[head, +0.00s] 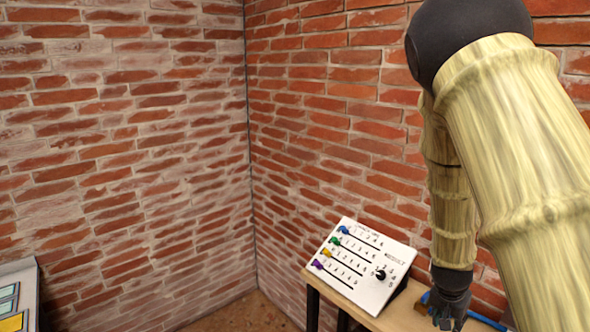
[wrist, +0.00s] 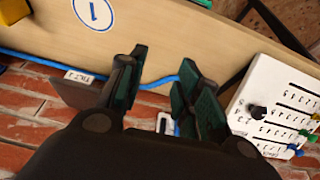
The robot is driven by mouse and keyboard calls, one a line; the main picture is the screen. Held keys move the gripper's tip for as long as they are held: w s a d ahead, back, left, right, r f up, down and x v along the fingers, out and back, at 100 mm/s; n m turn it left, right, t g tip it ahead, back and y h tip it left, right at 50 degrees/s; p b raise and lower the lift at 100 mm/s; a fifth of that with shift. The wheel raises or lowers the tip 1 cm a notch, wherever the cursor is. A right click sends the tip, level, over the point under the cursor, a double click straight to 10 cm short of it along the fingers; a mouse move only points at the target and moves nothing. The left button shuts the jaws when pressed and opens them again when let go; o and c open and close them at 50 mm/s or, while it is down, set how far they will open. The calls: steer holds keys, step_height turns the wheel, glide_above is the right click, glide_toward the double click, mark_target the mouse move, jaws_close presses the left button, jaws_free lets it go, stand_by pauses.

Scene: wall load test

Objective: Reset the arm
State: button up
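My arm, with pale yellow wood-like links, comes down on the right of the head view. My gripper (head: 449,312) is at its lower end, low over the wooden table by the brick wall. In the wrist view my gripper (wrist: 162,66) has its two dark green fingers apart, with nothing held between them. The wooden table top (wrist: 190,45) and a blue cable (wrist: 160,82) show beyond and between the fingers. In the head view the fingertips are partly cut off by the bottom edge.
A tilted white panel (head: 360,263) with coloured sliders and a black knob (head: 380,274) stands left of my gripper; the wrist view shows this panel (wrist: 275,105) on the right. Brick walls (head: 330,120) meet in a corner behind. A grey-framed board (head: 18,295) stands lower left. A round label marked 1 (wrist: 93,11) lies on the table.

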steer(key=s+a+f+n+g+b, duration=0.1)
steer(key=s+a+f+n, duration=0.1)
steer(key=s+f, duration=0.45)
steer(key=s+a+f+n+b, duration=0.1)
steer(key=s+a+f, duration=0.15)
steer(key=f, duration=0.65)
steer(key=s+a+f+n+g+b, duration=0.1)
steer(key=s+f+n, duration=0.1)
steer(key=s+f, duration=0.4)
steer(key=s+a+f+n+y, duration=0.1)
steer(key=s+a+f, duration=0.2)
steer(key=s, duration=0.3)
steer(key=s+a+f+n+y+b, duration=0.1)
steer(key=s+a+f, duration=0.3)
steer(key=s+f, duration=0.2)
steer(key=s+a+f+n+y+b, duration=0.1)
steer(key=s+a+f+n, duration=0.1)
steer(key=s+a+f, duration=0.2)
steer(key=s, duration=0.3)
steer(key=shift+s+f+g+y, duration=0.25)
steer(key=shift+s+g+y, duration=0.05)
steer(key=shift+g+y, duration=0.1)
